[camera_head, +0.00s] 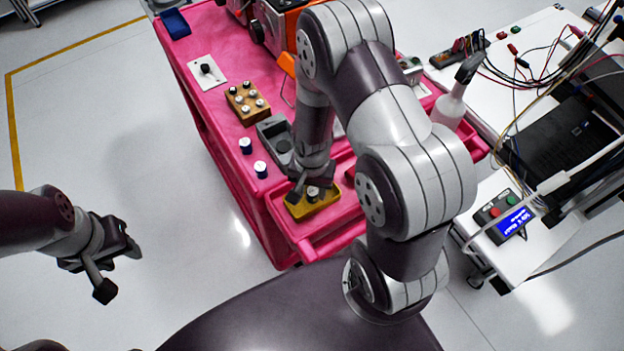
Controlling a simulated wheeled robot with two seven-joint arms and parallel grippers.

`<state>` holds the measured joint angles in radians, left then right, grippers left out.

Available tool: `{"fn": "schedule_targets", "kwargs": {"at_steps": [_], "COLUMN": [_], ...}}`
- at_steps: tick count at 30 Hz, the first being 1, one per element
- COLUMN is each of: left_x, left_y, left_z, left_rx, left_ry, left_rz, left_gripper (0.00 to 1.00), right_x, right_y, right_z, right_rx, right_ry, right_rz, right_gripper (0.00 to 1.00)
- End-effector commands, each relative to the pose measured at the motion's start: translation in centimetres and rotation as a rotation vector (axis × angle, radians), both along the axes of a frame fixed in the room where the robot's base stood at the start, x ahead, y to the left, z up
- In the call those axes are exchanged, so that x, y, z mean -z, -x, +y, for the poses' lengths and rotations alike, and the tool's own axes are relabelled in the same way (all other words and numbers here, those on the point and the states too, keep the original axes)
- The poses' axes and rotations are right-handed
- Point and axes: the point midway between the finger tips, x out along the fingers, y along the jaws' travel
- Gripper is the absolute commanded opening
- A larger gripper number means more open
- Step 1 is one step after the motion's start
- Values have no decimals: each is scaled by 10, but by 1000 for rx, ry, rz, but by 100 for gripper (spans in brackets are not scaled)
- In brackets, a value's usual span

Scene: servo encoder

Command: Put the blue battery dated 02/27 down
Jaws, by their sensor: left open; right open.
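Two small blue batteries with white tops, one (245,146) behind the other (260,169), stand upright near the left edge of the pink cart (222,108). A yellow tray (323,206) sits at the cart's near end, with a small white-topped item (313,194) in it, partly hidden by my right gripper. No date is legible on any of them. My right gripper (311,187) is open, pointing down right over the yellow tray, with its fingers around or beside that item; contact cannot be told. My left gripper (118,272) is open and empty over the floor at left.
A wooden block (247,104) with several white-topped cells, a grey device (273,131) and a white plate with a black knob (206,71) are on the cart. A spray bottle (450,106) stands at its right. A white bench (545,232) with wires is at right. Floor at left is clear.

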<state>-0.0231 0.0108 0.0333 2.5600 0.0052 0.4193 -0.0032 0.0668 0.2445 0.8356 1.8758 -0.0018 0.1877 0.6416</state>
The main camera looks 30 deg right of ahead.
Motion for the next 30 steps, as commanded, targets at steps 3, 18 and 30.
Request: {"fn": "schedule_targets", "kwargs": {"at_steps": [3,18,30], "left_x": [0,0,0], "left_y": [0,0,0], "left_z": [0,0,0], "left_rx": [0,0,0], "left_ry": [0,0,0], "left_rz": [0,0,0], "left_gripper": [43,43,43], "right_x": [-26,-131,-164], "right_y": [-2,6,43], "right_z": [0,6,25], "right_rx": [0,-152,-732], "right_ry": [1,3,37], "right_rz": [-9,-29,-117], "right_gripper": [41,41,41]}}
